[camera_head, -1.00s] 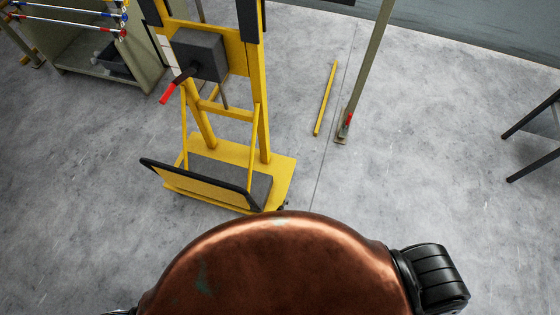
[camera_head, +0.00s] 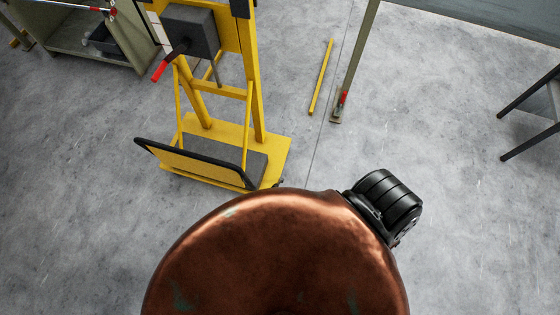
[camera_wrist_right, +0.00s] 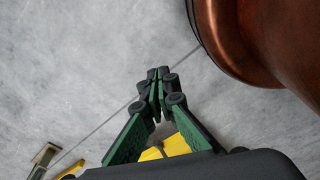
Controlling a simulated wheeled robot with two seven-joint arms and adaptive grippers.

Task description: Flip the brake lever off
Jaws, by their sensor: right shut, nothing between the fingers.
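A lever with a red grip (camera_head: 160,71) sticks out down and left from a dark grey box (camera_head: 190,32) on a yellow upright frame (camera_head: 250,85). I take it to be the brake lever. No gripper touches it in the head view. My right gripper (camera_wrist_right: 155,74) shows only in the right wrist view, with its green and black fingers closed together and empty above the grey floor. My left gripper is in neither view.
The frame's yellow base (camera_head: 275,158) carries a black-edged tilted plate (camera_head: 195,165). A yellow bar (camera_head: 321,76) lies on the floor near a post (camera_head: 358,60). A cabinet (camera_head: 70,35) stands upper left and a dark-legged stand (camera_head: 530,95) right.

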